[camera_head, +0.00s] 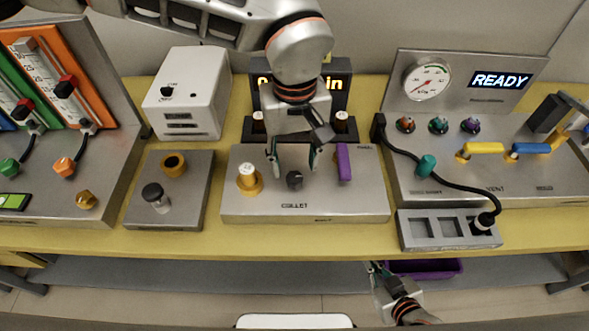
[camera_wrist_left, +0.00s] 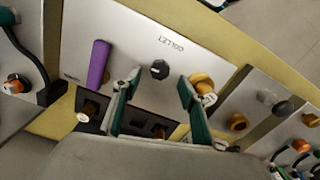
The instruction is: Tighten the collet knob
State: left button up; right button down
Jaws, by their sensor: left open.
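The collet knob (camera_head: 294,180) is a small dark knob on the silver collet box (camera_head: 350,205), above the label COLLET. In the left wrist view the knob (camera_wrist_left: 159,69) sits beyond and between the fingertips, not touching them. My left gripper (camera_head: 294,163) is open and empty, pointing down just behind and above the knob; it also shows in the left wrist view (camera_wrist_left: 157,85). My right gripper (camera_head: 374,268) is low in front of the table edge; its jaw state is unclear.
On the box, a gold fitting (camera_head: 248,178) stands left of the knob and a purple lever (camera_head: 344,163) right of it. A dark display (camera_head: 335,97) stands behind. A grey socket block (camera_head: 437,229) with a black cable is at the right. The box front is clear.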

aim_at(295, 177)
pick_arm(q)
notch_tip(295, 177, up, 8)
jog(key=shift+f, duration=0.2)
dwell(0.5)
